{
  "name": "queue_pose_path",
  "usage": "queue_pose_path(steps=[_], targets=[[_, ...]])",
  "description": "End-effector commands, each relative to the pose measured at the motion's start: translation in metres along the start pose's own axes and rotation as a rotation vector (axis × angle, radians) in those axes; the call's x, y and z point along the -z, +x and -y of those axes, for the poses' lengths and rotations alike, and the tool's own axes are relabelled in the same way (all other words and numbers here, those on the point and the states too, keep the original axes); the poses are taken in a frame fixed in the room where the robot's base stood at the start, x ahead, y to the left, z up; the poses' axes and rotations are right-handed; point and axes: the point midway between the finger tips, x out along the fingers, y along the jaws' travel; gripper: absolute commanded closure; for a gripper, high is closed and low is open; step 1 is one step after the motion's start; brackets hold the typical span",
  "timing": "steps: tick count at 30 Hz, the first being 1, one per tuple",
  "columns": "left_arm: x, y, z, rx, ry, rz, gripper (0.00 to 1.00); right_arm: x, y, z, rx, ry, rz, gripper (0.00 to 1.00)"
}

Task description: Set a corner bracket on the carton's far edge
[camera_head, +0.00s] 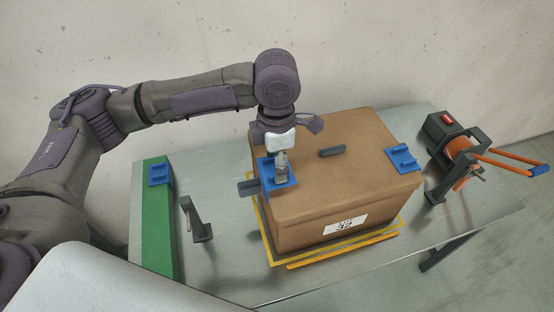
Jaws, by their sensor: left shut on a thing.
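The brown carton (325,200) stands closed on the table, with a label on its front side. My left gripper (282,171) points down at the carton's left edge and is shut on a blue corner bracket (268,173). The held bracket overlaps that edge in the picture; I cannot tell whether it touches the carton. The gripper hides part of it. A second blue bracket (403,158) sits on the carton's right edge. A third blue bracket (159,174) lies on the green block (157,225) at the left. My right gripper is out of view.
A yellow frame (335,251) surrounds the carton's base. A grey post (199,224) stands left of it. A strapping tool with an orange handle (507,162) is at the right. The table's front left is clear.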

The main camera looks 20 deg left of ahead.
Motion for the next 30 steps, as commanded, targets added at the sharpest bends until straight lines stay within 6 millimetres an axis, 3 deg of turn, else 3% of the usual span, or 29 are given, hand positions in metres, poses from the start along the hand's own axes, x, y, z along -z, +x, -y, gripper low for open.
queue_pose_path(steps=[5, 12, 22, 30], targets=[[0.000, 0.021, 0.000, -0.001, -0.001, 0.000, 0.78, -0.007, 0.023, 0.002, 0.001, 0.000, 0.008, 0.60], [0.000, 0.043, 0.000, 0.000, 0.000, 0.000, 0.78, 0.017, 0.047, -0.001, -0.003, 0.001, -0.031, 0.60], [0.000, 0.069, 0.000, 0.001, -0.002, -0.001, 0.78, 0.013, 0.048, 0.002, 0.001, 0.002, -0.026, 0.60], [0.000, 0.076, 0.000, 0.000, -0.001, 0.000, 0.78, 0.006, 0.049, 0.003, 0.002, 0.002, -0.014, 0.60]])
